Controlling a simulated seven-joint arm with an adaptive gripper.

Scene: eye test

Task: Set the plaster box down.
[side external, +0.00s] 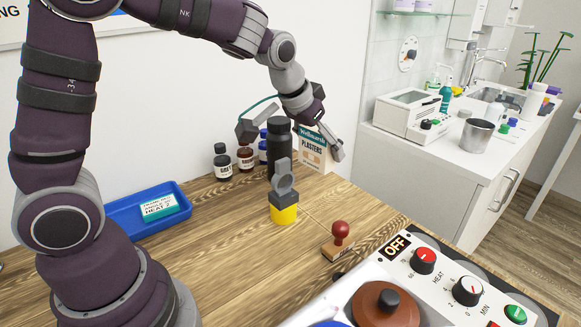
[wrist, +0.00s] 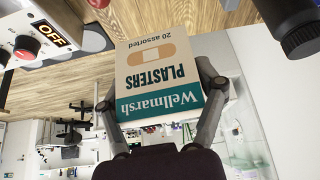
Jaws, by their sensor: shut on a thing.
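The plaster box (side external: 316,152) is white and teal, marked Wellmarsh Plasters. In the side view it is upright behind the tall black bottle, near the worktop's far edge; I cannot tell whether its base touches the wood. My gripper (side external: 292,143) is shut on it, one finger at each side. In the wrist view the box (wrist: 158,75) fills the space between the fingers of my gripper (wrist: 160,95), its lettering upside down in the picture. The black bottle hides part of the grip in the side view.
The tall black bottle (side external: 279,150) stands close by the box. Several small bottles (side external: 245,158) stand left of it. A yellow-based grey item (side external: 284,207) and a red-handled stamp (side external: 340,237) stand nearer. A blue tray (side external: 125,222) lies left. Bare wood (side external: 235,255) lies in front.

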